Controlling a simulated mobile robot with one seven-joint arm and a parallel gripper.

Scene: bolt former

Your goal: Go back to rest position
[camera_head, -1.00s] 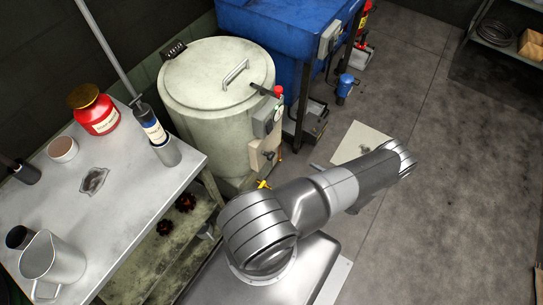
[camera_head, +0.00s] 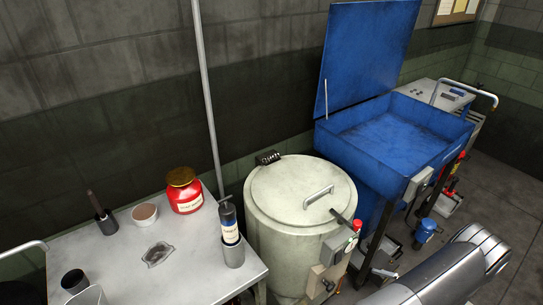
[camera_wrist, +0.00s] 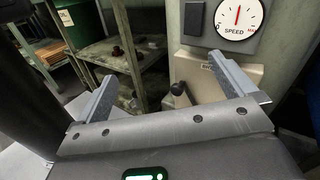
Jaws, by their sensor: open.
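My gripper (camera_wrist: 170,95) shows in the wrist view with its two fingers wide apart and nothing between them. Beyond the fingers is a cream control box (camera_wrist: 205,78) with a dark lever, below a round white speed dial (camera_wrist: 239,17). The gripper itself does not show in the head view. There, a grey link of my arm (camera_head: 440,280) reaches in from the bottom right, in front of the blue basin's legs.
A pale round drum (camera_head: 290,235) with a lid handle stands at the centre, beside a blue open-lidded basin (camera_head: 345,160). A metal table (camera_head: 195,265) at left holds a red jar (camera_head: 184,194), a bottle (camera_head: 229,222) and cups. Open floor (camera_head: 505,200) lies at far right.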

